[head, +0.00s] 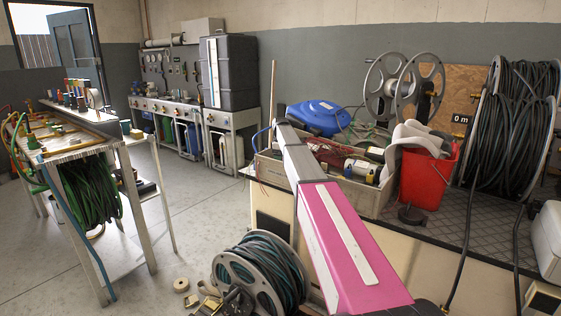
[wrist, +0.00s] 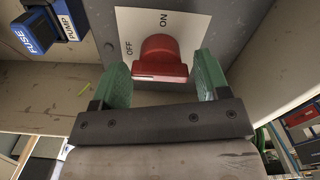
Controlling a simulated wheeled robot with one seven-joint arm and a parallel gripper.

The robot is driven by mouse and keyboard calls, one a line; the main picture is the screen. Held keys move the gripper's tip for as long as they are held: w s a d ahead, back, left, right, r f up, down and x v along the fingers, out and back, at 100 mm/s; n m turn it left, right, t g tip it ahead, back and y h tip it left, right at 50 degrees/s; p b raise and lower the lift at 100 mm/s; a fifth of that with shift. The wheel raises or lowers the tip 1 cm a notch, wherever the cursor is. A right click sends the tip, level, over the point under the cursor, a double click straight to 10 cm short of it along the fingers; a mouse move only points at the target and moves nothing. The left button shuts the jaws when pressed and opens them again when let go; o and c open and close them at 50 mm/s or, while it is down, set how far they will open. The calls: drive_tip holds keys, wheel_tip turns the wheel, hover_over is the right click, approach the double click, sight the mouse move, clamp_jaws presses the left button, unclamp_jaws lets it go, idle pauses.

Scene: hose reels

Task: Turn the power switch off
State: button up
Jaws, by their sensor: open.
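The power switch is a red rotary knob (wrist: 160,58) on a white label plate (wrist: 190,22) marked OFF and ON, shown in the wrist view. The plate is fixed to a grey panel. My gripper (wrist: 162,80) is open, with one green finger on each side of the red knob. The left finger stands a little apart from the knob's edge and the right finger is near its right side; I cannot tell whether either touches. The knob's pointer side is hard to read from this angle. In the head view my pink arm hides the gripper and the switch.
Blue FUSE (wrist: 32,32) and PUMP (wrist: 68,22) parts sit left of the switch. In the head view, a workbench (head: 450,232) at right carries a red bucket (head: 425,178) and hose reels. A floor hose reel (head: 262,272) stands beside my arm. Open floor lies at left.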

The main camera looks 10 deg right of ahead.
wheel_tip(320, 180, up, 10)
idle(0.4)
